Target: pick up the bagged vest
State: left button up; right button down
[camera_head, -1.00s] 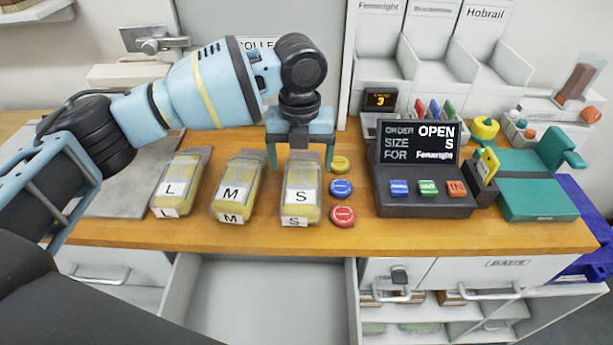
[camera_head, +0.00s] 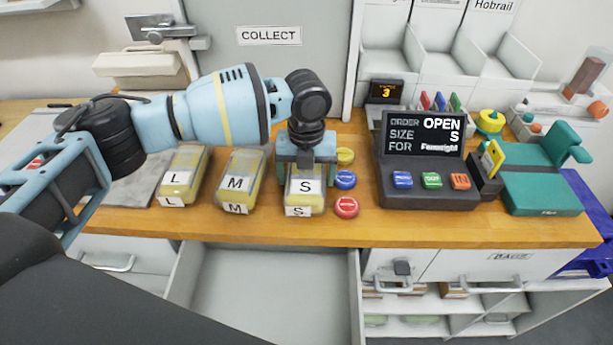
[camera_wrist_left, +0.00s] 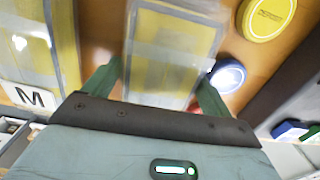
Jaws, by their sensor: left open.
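Three bagged yellow vests lie in a row on the wooden counter: the L bag (camera_head: 183,178), the M bag (camera_head: 239,178) and the S bag (camera_head: 304,187). The terminal screen (camera_head: 424,134) reads OPEN, size S, for a name that looks like Fernwright. My left gripper (camera_head: 306,180) is lowered over the S bag, one finger on each side. In the left wrist view the S bag (camera_wrist_left: 172,45) lies between the two open green fingers (camera_wrist_left: 157,85). I cannot tell if the fingers touch it. My right gripper is not in view.
Yellow, blue and red round buttons (camera_head: 346,180) stand close to the right of the S bag. The M bag is close on its left. An open drawer (camera_head: 265,290) is below the counter edge. A teal device (camera_head: 540,190) stands at the right.

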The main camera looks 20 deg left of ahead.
pick_arm(q)
jog(key=c, duration=0.8)
jog(key=shift+r, duration=0.15)
jog(key=shift+r, duration=0.4)
jog(key=r, duration=0.2)
jog(key=shift+s+d+r, duration=0.25)
jog(key=shift+d+r, duration=0.05)
jog(key=s+d, duration=0.3)
jog(key=s, duration=0.1)
jog(key=s+d+r, duration=0.1)
jog(key=s+d, duration=0.2)
jog(key=s, duration=0.1)
jog(key=s+d, duration=0.3)
jog(key=s, duration=0.1)
jog(key=shift+d+r, duration=0.2)
jog(key=shift+d, duration=0.05)
